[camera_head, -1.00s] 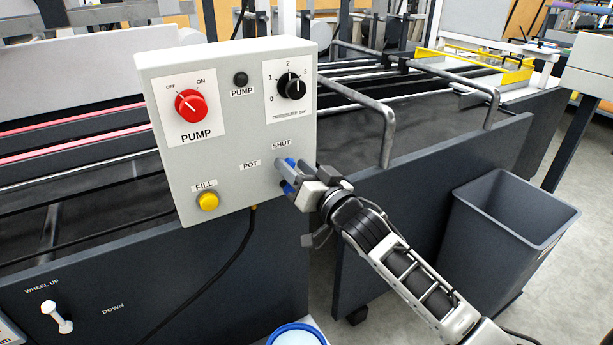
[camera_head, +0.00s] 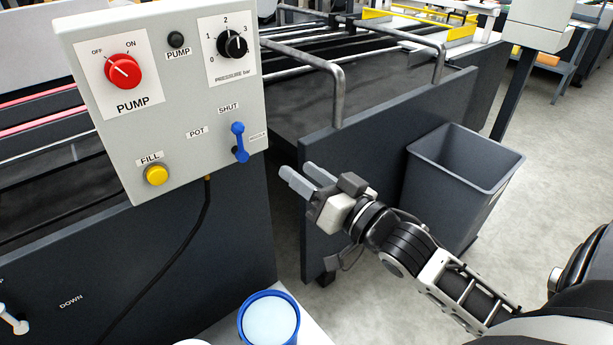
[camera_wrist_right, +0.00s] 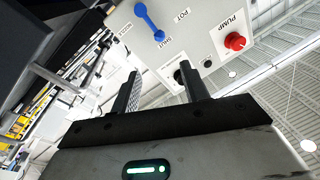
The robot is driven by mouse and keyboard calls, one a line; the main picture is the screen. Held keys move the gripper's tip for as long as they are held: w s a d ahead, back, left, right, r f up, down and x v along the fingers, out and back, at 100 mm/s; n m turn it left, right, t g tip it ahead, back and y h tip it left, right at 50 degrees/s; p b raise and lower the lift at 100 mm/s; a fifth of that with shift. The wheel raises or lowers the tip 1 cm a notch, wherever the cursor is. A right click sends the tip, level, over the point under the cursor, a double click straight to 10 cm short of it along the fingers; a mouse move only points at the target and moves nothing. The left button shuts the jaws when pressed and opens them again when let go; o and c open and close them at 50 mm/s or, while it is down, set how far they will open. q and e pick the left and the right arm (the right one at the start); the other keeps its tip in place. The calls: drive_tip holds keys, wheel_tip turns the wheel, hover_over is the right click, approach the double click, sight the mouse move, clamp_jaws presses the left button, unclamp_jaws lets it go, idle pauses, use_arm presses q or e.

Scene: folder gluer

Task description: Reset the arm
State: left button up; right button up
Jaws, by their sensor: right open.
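My right gripper (camera_head: 302,180) is open and empty in the head view, to the right of the grey control box and apart from it. Its two fingers also show in the right wrist view (camera_wrist_right: 163,92), with nothing between them. The control box (camera_head: 200,95) carries a blue lever (camera_head: 239,142) below the SHUT label. The lever stands near upright in the head view and also shows in the right wrist view (camera_wrist_right: 150,22). My left gripper is in neither view.
The box has a red pump knob (camera_head: 122,71), a black pressure knob (camera_head: 232,43) and a yellow FILL button (camera_head: 156,174). A grey bin (camera_head: 465,155) stands behind my right arm. A blue-rimmed pot (camera_head: 269,318) is low in front. Metal rails (camera_head: 335,85) jut out above the machine's side panel.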

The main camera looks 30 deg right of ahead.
idle(0.5)
drive_tip(key=s+a+f+n+g, duration=0.1)
drive_tip(key=s+a+f+g, duration=0.1)
drive_tip(key=f, duration=0.6)
drive_tip(key=s+a+f+n+g, duration=0.2)
drive_tip(key=s+a+f, duration=0.3)
drive_tip(key=f, duration=0.3)
drive_tip(key=s+a+f+n+g, duration=0.1)
drive_tip(key=s+a+f+g, duration=0.3)
drive_tip(key=f, duration=0.4)
drive_tip(key=shift+s+a+f+n+h, duration=0.15)
drive_tip(key=shift+s+n+h, duration=0.25)
drive_tip(key=shift+s, duration=0.4)
